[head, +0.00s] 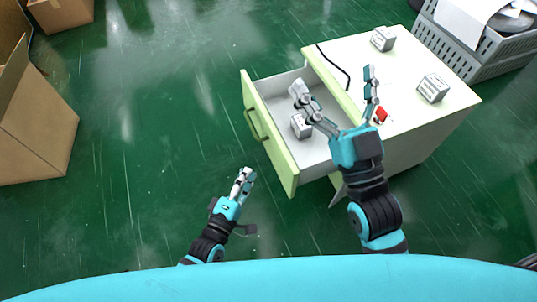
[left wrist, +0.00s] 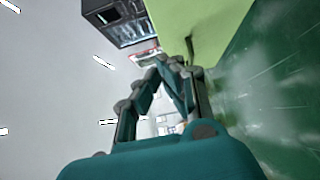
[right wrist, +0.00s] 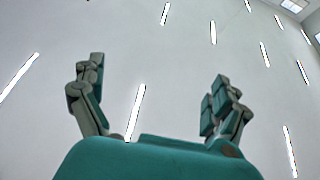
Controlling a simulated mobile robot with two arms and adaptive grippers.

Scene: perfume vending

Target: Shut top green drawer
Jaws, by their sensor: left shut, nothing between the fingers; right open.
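The top green drawer (head: 268,130) stands pulled out from the white cabinet (head: 425,125), its green front facing left in the head view. A small grey-white box (head: 300,126) lies inside it. My left gripper (head: 247,174) is shut and empty, low in the head view, to the left of the drawer front and apart from it. In the left wrist view its fingertips (left wrist: 172,62) meet close to a green panel (left wrist: 205,25). My right gripper (head: 335,88) is open above the drawer and cabinet top, one finger over the drawer, the other over the top.
Two small grey-white boxes (head: 433,88) (head: 382,39), a red item (head: 381,114) and a black cable (head: 334,66) are on the cabinet top. A grey crate (head: 470,45) stands behind right. A cardboard box (head: 38,125) is at left. Green floor (head: 160,120) left of the drawer is clear.

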